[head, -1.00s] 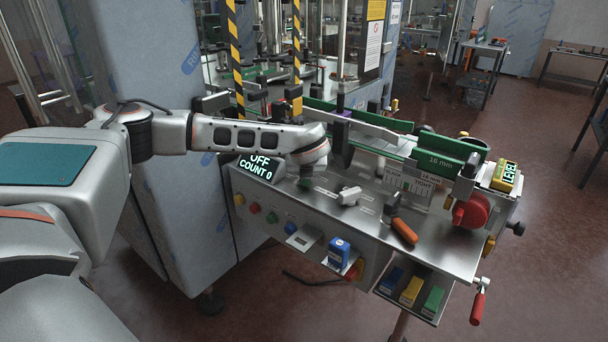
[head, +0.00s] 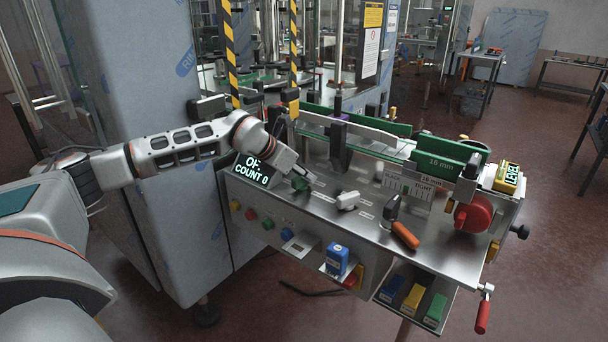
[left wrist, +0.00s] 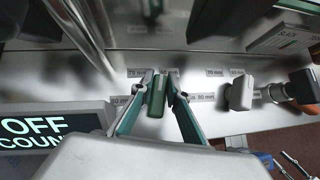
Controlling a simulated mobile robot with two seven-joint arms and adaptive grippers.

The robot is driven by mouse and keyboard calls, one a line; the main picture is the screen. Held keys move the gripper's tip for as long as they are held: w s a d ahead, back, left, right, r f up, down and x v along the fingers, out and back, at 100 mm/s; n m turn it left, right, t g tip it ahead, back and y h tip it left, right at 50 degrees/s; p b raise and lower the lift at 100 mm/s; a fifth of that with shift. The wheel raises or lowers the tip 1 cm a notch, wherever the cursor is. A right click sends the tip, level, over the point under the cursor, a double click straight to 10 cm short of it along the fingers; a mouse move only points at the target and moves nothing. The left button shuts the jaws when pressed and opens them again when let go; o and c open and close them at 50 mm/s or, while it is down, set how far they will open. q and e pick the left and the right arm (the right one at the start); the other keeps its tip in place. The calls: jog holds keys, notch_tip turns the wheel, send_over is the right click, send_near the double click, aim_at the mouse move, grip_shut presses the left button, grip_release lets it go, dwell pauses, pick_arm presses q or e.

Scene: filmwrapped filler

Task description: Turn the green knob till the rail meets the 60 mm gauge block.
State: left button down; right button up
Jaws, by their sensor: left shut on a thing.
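The green knob (head: 300,184) is on the steel control panel, right of the lit display. My left gripper (head: 302,176) comes down on it from the upper left. In the left wrist view, the fingers (left wrist: 160,88) are shut on the green knob (left wrist: 157,100), one on each side. Small millimetre labels lie around it. I cannot tell which block is 60 mm.
The display (head: 254,171) reads COUNT 0, its upper line partly covered. A white knob (head: 347,200) and an orange-handled lever (head: 404,235) sit right of the green knob. A red handwheel (head: 473,212) is at the right end. Blue, yellow and green blocks (head: 412,292) fill a lower tray.

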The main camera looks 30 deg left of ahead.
pick_arm(q)
jog(key=shift+d+m+g+h, duration=0.1)
jog(key=shift+m+g+h, duration=0.2)
jog(key=shift+m+h, duration=0.5)
jog(key=shift+s+m+p, duration=0.1)
jog(key=shift+m+p, duration=0.2)
jog(key=shift+m, duration=0.3)
jog(key=shift+d+f+h, duration=0.1)
jog(key=shift+f+h, duration=0.05)
jog(key=shift+h, duration=0.15)
jog(key=c, duration=2)
grip_release()
jog(key=shift+o, duration=0.2)
jog(key=shift+s+r, duration=0.15)
jog(key=shift+r, duration=0.1)
jog(key=v, duration=1.1)
jog(key=shift+r, duration=0.25)
